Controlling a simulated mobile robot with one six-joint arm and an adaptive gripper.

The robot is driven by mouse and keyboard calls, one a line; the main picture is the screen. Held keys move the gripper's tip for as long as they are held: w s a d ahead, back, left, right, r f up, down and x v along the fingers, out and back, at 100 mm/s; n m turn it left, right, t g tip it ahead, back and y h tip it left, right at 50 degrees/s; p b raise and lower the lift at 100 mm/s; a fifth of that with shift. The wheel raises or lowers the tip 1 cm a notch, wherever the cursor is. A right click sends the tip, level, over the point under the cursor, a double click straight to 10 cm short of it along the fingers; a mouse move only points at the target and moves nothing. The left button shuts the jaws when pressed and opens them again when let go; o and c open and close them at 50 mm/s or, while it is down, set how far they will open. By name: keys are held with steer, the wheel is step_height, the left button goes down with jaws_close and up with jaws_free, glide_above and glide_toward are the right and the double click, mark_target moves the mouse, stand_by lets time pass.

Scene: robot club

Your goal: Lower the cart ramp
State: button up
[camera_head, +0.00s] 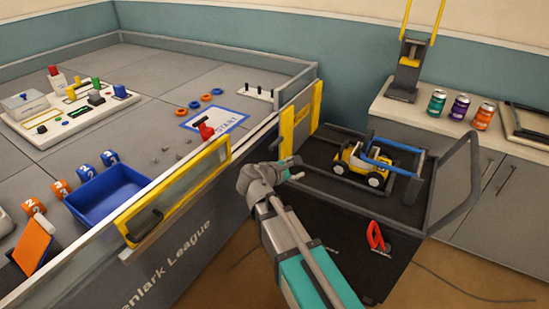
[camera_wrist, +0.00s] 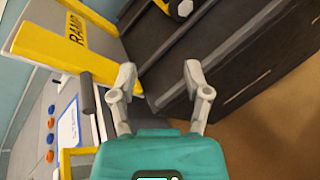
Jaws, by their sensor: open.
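The cart ramp (camera_head: 301,118) is a yellow-edged panel standing upright between the field table and the cart. In the wrist view the ramp (camera_wrist: 50,45) is at upper left, with the word RAMP on it. The dark cart (camera_head: 350,232) carries a yellow toy vehicle (camera_head: 352,160) and stands right of the ramp. My gripper (camera_head: 294,168) is at the cart's near left corner, just below the ramp's lower end. In the wrist view my gripper (camera_wrist: 160,82) is open with nothing between its fingers. The left finger overlaps the ramp's yellow edge; I cannot tell if they touch.
The field table (camera_head: 150,70) with a yellow-framed gate (camera_head: 180,188) is on the left. A red clamp-like part (camera_head: 377,237) is on the cart's front. A cabinet with cans (camera_head: 437,103) stands at right. Open floor shows at lower right.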

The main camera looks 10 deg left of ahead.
mark_target(274, 146)
steer(key=s+a+f+n+t+y+b, duration=0.1)
steer(key=a+n+t+b, duration=0.4)
steer(key=a, duration=0.8)
steer(key=n, duration=0.2)
steer(key=shift+s+a+n+y+b, duration=0.25)
steer(key=shift+n+y+b, duration=0.05)
steer(key=shift+n+y, duration=0.1)
steer(key=shift+w, duration=0.2)
steer(key=x, duration=1.3)
steer(key=shift+w+d, duration=0.1)
steer(key=shift+w, duration=0.15)
jaws_close()
